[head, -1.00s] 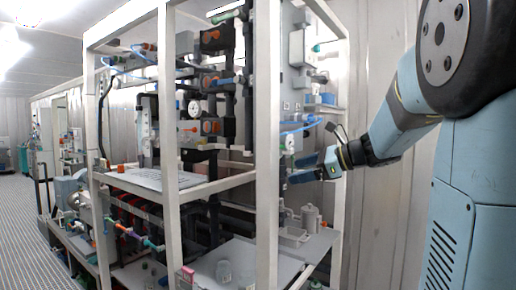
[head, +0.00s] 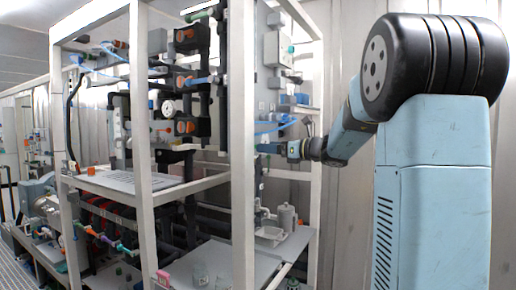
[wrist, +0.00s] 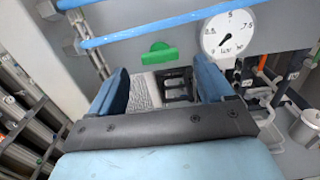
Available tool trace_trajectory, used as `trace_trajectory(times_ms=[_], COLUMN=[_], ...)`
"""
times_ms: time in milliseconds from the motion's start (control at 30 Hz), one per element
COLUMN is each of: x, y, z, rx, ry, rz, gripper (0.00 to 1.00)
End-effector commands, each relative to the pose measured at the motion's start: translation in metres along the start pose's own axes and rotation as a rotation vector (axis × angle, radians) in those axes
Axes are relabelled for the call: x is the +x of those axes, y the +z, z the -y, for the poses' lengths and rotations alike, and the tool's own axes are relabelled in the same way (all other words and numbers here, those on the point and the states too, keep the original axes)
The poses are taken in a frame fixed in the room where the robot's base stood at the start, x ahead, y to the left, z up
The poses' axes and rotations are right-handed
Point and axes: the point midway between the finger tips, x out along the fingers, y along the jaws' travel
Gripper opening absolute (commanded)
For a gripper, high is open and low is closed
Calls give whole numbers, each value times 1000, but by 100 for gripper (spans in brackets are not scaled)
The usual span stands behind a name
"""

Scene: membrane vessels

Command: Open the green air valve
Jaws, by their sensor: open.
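The green air valve handle (wrist: 160,54) shows in the wrist view as a small flat green piece on a grey panel (wrist: 185,42). It lies ahead of my gripper (wrist: 161,72), between the lines of its two blue fingers. The fingers are spread apart with nothing between them, and the handle appears beyond the fingertips, apart from them. In the head view my gripper (head: 270,149) is at the right end of the white-framed rack, beside blue tubes. I cannot make out the green handle clearly there.
A white round gauge (wrist: 228,33) sits right of the handle. A blue tube (wrist: 160,24) crosses above it. A white frame post (head: 242,150) stands left of my gripper in the head view. A white container (head: 286,216) stands on the shelf below.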

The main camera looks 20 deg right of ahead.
Motion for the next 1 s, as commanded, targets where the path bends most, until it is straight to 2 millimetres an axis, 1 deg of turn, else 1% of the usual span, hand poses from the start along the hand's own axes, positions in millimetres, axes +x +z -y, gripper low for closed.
trace_trajectory(times_ms=[33,100,300,500,733,767,1000], x=[9,20,43,52,52,52,52], y=[0,0,0,0,0,0,0], z=[0,0,0,0,0,0,0], rx=[0,0,0,0,0,0,-1], ry=[2,1,1,0,1,1,1], rz=[0,1,0,-1,0,0,0], gripper=[81,81,81,81,81,80,57])
